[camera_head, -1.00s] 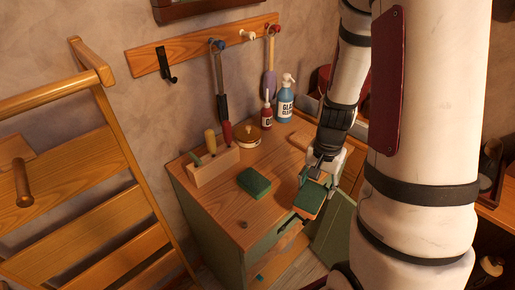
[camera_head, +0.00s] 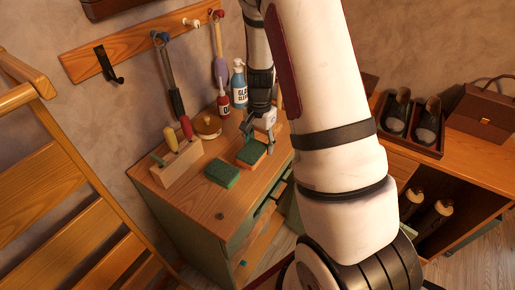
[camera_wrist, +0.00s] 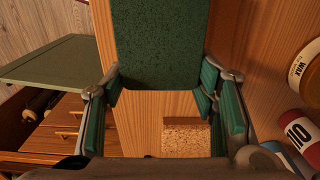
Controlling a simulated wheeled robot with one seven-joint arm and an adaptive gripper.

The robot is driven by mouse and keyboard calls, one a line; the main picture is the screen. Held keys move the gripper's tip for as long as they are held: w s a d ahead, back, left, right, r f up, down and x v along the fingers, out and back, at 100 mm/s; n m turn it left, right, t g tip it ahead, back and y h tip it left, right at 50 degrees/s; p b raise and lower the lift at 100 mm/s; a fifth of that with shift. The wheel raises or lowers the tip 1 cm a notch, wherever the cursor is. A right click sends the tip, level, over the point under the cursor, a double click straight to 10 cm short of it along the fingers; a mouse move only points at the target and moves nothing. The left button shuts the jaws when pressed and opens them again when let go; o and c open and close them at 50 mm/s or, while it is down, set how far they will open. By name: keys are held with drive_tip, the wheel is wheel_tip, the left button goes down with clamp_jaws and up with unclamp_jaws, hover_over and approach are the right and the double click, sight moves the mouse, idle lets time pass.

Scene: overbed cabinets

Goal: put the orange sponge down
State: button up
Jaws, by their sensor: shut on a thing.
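The orange sponge (camera_head: 251,153) has a green scouring top and an orange side. It is at the right part of the cabinet top (camera_head: 222,207), right of a dark green sponge (camera_head: 222,173). My gripper (camera_head: 256,138) is over its far end. In the wrist view my gripper's green finger pads (camera_wrist: 159,85) close on both sides of the near end of the sponge (camera_wrist: 158,45), whose green face shows. I cannot tell whether its underside touches the wood.
A wooden holder (camera_head: 176,163) with tools, a round tin (camera_head: 207,126), a red bottle (camera_head: 223,103) and a blue spray bottle (camera_head: 239,85) stand behind. A cork-coloured block (camera_wrist: 185,137) lies close to my gripper. An open green panel (camera_wrist: 60,65) juts out at the cabinet's side.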

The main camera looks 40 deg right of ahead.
sight(258, 149)
drive_tip(key=shift+w+f, duration=0.25)
drive_tip(key=shift+w, duration=0.35)
drive_tip(key=shift+f+p, duration=0.35)
drive_tip(key=shift+f, duration=1.2)
drive_tip(key=shift+f, duration=0.1)
drive_tip(key=o, duration=0.8)
